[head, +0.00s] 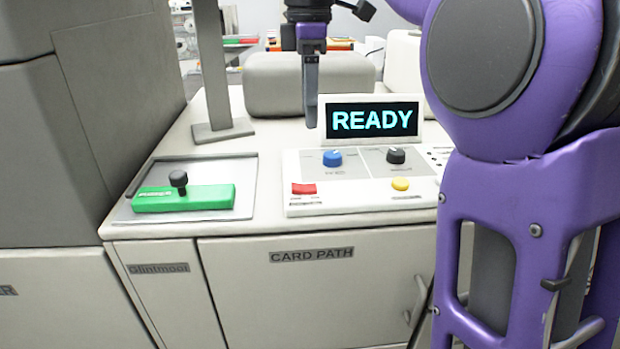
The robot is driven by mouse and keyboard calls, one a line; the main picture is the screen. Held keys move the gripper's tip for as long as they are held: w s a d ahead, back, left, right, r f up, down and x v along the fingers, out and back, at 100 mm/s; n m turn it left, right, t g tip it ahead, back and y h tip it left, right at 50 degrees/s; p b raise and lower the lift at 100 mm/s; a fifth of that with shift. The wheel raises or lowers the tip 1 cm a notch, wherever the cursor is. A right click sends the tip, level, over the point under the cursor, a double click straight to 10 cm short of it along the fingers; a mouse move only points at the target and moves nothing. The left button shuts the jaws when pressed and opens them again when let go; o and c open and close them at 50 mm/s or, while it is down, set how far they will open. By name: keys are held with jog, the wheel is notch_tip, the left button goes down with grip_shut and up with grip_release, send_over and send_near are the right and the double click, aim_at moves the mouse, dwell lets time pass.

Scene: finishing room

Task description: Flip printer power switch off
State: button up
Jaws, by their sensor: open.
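The power switch (179,182) is a short black lever with a round knob. It stands up from a green plate (215,196) with a partly readable label, on a grey panel at the left of the printer top.
A display (372,120) reads READY. Below it, a control panel (365,202) has a blue knob (332,158), a black knob (396,155), a red button (303,189) and a yellow button (401,184). A grey post (213,65) stands behind the switch. My purple arm covers the right side.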

aim_at(310, 186)
notch_tip(310, 186, down, 13)
jog(key=b, duration=0.3)
jog(key=shift+f, duration=0.15)
grip_shut()
